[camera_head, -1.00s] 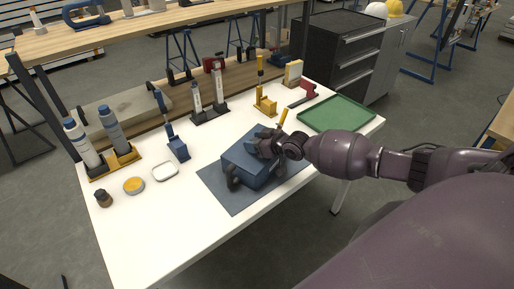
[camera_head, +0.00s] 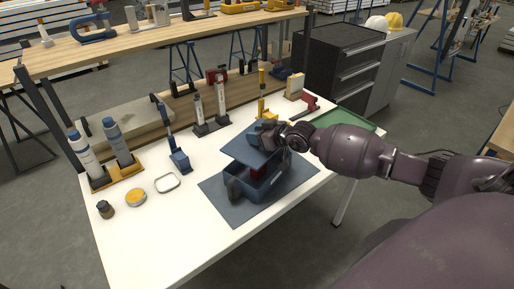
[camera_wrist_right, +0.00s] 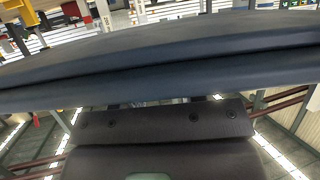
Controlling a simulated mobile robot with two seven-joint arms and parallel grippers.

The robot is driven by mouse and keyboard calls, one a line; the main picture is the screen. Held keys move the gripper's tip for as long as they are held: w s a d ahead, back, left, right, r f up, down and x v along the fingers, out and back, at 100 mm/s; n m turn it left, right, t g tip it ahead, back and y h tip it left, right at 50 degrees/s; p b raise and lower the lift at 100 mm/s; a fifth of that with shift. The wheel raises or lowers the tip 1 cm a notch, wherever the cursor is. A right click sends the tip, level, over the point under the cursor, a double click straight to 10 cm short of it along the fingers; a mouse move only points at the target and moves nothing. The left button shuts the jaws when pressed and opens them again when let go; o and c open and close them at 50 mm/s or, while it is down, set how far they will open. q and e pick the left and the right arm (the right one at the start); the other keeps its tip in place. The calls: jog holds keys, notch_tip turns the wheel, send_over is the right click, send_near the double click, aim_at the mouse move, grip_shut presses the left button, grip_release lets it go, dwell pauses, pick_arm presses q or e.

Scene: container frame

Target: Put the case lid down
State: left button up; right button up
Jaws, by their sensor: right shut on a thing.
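The blue case (camera_head: 268,184) stands open on a dark grey mat (camera_head: 218,187) on the white table, with something red visible inside it. The blue case lid (camera_head: 240,150) is raised and tilted above the far side of the case. My right gripper (camera_head: 268,134) is shut on the lid at its right edge; the fingertips are partly hidden. In the right wrist view the lid (camera_wrist_right: 160,50) crosses the picture as a wide dark blue band close to the camera. I cannot see whether the lid still touches the case. My left gripper is not in view.
A green tray (camera_head: 345,117) lies at the table's right end, partly behind my arm. A yellow holder (camera_head: 263,112), a red clamp (camera_head: 308,105) and a blue tool stand (camera_head: 180,160) stand along the back. A small white dish (camera_head: 167,183) and an amber dish (camera_head: 136,198) lie left; bare table lies in front of them.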

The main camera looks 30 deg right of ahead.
notch_tip(320, 180, up, 12)
jog(key=s+a+f+m+h, duration=0.2)
jog(key=s+a+f, duration=0.1)
jog(key=s+a, duration=0.4)
jog(key=s+a+f+m+t+h, duration=0.1)
jog(key=s+a+f+m+h, duration=0.1)
jog(key=s+a, duration=0.4)
jog(key=a+f, duration=0.1)
jog(key=a, duration=0.3)
jog(key=shift+s+f+h, duration=0.3)
jog(key=shift+s, duration=0.05)
jog(key=shift+a, duration=0.1)
dwell(0.3)
